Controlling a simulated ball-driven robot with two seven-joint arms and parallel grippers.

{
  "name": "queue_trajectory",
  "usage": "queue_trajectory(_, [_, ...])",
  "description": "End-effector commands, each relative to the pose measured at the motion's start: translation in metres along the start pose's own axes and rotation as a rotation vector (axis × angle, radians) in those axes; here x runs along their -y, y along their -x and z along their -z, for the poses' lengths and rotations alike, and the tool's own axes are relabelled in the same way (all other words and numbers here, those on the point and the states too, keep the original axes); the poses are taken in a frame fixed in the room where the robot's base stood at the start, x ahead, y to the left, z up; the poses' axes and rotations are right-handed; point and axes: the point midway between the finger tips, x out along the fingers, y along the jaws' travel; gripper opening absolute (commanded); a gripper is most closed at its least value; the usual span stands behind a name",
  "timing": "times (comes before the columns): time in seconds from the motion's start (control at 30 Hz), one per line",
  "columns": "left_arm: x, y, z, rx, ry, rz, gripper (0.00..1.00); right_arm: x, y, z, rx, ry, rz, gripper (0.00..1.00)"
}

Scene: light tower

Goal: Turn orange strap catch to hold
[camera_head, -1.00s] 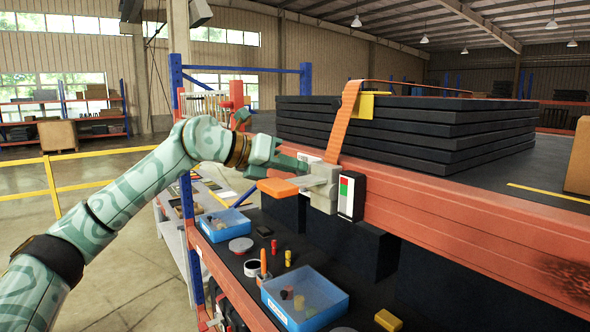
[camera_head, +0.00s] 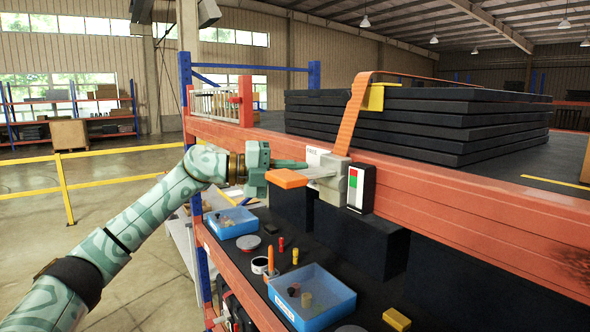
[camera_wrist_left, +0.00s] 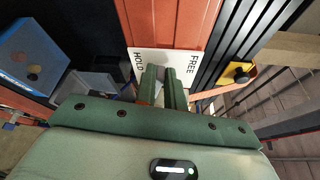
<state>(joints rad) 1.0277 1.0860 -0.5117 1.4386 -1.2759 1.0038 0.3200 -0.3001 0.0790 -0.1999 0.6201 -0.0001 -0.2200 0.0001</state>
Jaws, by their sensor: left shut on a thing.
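The orange strap (camera_head: 350,115) runs down from the stacked dark panels to a grey catch body (camera_head: 331,188) on the orange beam. An orange paddle (camera_head: 287,178) sticks out to the left of the body. My left gripper (camera_head: 305,165) is at the catch, its fingers just behind the paddle. In the left wrist view, its fingers (camera_wrist_left: 164,73) are shut in front of a white plate (camera_wrist_left: 146,57) marked HOLD at left and FREE at right. The small catch part between the fingers is hidden. My right gripper is in neither view.
A black box with a red and green face (camera_head: 357,187) sits right of the catch. Below, a shelf carries blue bins (camera_head: 312,298), small pegs and a yellow block (camera_head: 397,319). The dark panel stack (camera_head: 420,120) lies behind the beam (camera_head: 450,210).

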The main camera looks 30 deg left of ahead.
Motion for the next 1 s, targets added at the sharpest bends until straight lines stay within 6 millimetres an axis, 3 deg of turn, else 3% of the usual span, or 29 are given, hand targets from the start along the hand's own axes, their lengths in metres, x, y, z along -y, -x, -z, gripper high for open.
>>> queue_trajectory(0.4, [-0.0096, 0.0003, -0.0002, 0.004, 0.189, 0.079, 0.0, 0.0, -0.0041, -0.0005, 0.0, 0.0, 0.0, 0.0])
queue_trajectory(1.0, [-0.0111, -0.0001, 0.0006, 0.002, 0.222, 0.091, 0.0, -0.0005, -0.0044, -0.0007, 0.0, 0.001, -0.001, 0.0])
